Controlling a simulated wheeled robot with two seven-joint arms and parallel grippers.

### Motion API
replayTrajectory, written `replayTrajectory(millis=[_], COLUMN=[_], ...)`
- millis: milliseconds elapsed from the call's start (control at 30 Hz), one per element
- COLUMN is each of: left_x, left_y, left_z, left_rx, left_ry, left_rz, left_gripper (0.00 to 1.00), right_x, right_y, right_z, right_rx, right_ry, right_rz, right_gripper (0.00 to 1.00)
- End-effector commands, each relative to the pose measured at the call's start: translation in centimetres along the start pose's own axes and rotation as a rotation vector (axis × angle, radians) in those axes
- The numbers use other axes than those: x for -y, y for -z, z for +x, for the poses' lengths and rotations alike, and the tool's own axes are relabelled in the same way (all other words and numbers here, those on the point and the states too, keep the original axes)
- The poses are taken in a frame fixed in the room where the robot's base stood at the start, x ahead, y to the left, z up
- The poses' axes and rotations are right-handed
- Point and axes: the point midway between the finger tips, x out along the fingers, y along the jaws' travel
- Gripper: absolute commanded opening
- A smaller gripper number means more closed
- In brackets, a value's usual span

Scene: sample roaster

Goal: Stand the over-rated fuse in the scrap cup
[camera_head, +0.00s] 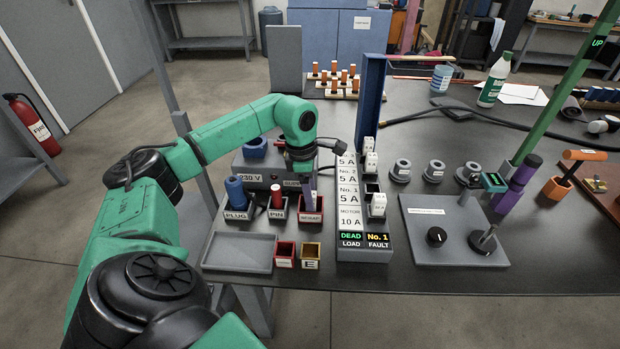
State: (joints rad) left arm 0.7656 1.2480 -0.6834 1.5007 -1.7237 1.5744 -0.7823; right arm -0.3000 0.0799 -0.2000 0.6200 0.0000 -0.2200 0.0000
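The scrap cup (311,217) is a small dark red box with a SCRAP label, at the right end of a row behind the shallow tray. A slim purple-blue upright piece (313,188) shows at the cup, under my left gripper (301,166); whether it is the over-rated fuse I cannot tell. My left gripper points down just above and behind the cup, and its fingers are too small and dark to read. The fuse board (347,222) has several white carriers (377,205) and a dark, empty-looking position. My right gripper is not in view.
PLUG cup (236,214) and PIN cup (277,214) stand left of the scrap cup. An empty grey tray (239,253) and two small boxes (285,256) lie in front. A tall blue panel (370,100) rises behind the board. A grey switch plate (450,235) stands right.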

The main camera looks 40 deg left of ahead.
Motion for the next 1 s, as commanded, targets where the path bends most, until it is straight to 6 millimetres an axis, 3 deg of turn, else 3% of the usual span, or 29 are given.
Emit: replayTrajectory(millis=[167,267,500,700,833,1000], left_x=[0.0,0.0,-0.1,-0.1,0.0,0.0], left_y=[0.0,0.0,-0.1,-0.1,-0.1,0.0], left_z=[0.0,0.0,-7.0,-12.6,-14.3,-14.6], left_rx=[0.000,0.000,0.004,0.004,0.002,0.000], left_ry=[0.000,0.000,-0.005,-0.003,-0.001,0.001], left_rz=[0.000,0.000,-0.001,0.000,0.001,0.001], left_gripper=[0.69,0.69,0.69,0.69,0.69,0.69], right_x=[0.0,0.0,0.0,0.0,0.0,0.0], right_y=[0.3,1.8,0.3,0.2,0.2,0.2], right_z=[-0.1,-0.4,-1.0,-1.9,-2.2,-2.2], right_rx=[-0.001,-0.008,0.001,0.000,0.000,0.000], right_ry=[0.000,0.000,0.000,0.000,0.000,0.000], right_rz=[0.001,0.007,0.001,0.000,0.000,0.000], right_gripper=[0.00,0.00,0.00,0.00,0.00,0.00])
